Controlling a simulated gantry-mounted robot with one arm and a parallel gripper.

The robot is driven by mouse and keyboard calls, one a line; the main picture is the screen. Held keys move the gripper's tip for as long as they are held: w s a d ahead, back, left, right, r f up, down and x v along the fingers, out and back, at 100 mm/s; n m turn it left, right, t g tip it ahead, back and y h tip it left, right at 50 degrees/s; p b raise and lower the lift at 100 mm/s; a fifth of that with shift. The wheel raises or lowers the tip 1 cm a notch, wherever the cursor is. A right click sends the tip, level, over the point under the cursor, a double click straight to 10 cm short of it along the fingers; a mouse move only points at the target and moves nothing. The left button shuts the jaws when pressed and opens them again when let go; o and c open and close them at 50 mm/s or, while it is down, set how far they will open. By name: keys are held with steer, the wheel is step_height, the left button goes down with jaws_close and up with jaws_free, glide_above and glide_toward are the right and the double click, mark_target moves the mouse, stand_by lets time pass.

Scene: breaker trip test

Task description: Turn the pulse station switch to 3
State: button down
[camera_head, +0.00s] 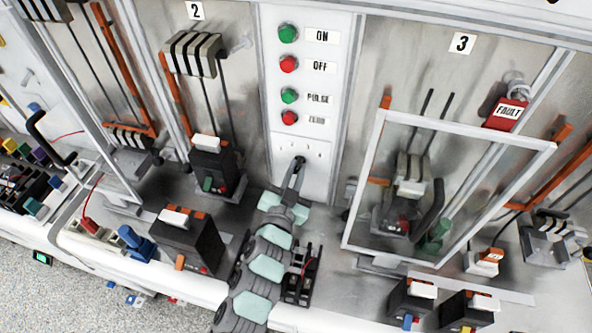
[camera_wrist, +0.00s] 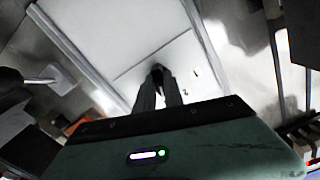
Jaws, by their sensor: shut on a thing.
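The pulse station is the white panel (camera_head: 330,88) in the middle of the head view, with green and red buttons labelled ON, OFF, PULSE and ZERO. Its black rotary switch (camera_head: 299,160) sits low on the panel, below small position marks too small to read. In the wrist view, the dark switch knob (camera_wrist: 158,72) shows between the finger ends. My gripper (camera_head: 297,167) reaches up to the switch from below, and its fingers (camera_wrist: 158,85) are shut on the knob. The fingers hide much of the knob, so I cannot tell which position it points to.
Bay 3, right of the panel, has a clear framed door (camera_head: 447,133) standing out in front and a red FAULT tag (camera_head: 506,113). Bay 2 (camera_head: 196,11) is on the left. Black breaker units (camera_head: 184,241) stand on the bench left of my arm, more at the lower right.

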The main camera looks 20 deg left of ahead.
steer(key=c, duration=1.4)
jaws_free()
steer(key=shift+c, duration=0.2)
steer(key=s+d, duration=0.1)
steer(key=s, duration=0.9)
steer(key=shift+s+d, duration=0.25)
steer(key=shift+s, duration=0.15)
